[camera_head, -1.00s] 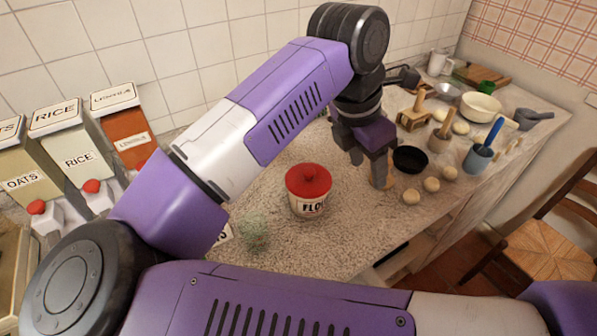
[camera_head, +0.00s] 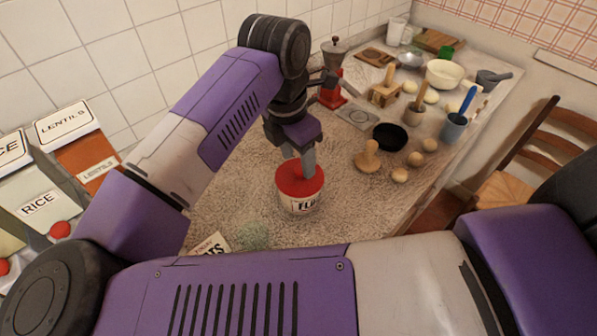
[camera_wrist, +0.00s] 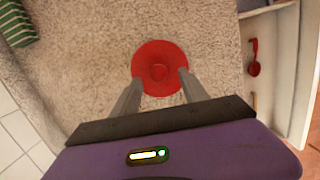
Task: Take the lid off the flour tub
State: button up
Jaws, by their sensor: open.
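The flour tub (camera_head: 301,206) stands upright on the counter, a pale tub with dark lettering. Its red lid (camera_head: 290,184) sits on top, with a round knob. My gripper (camera_head: 303,165) is directly above the lid, pointing down, and its fingers hide part of the lid and knob. In the wrist view the lid (camera_wrist: 158,54) lies ahead of my open gripper (camera_wrist: 158,84), with its knob between the lines of the two fingers. The fingertips overlap the lid's near edge in that view. I cannot tell whether they touch it.
A wooden stamp-like tool (camera_head: 368,160), a black bowl (camera_head: 390,136) and several dough balls are to the right. A red grinder (camera_head: 333,90) stands behind. A greenish translucent item (camera_head: 254,236) is near the tub's front left. Counter left of the tub is clear.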

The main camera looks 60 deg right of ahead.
aim_at(300, 169)
jog(key=shift+d+f, duration=0.15)
jog(key=shift+f, duration=0.6)
jog(key=shift+d+f, duration=0.15)
jog(key=shift+f, duration=0.6)
grip_shut()
notch_tip(300, 169, up, 20)
jog(key=b, duration=0.2)
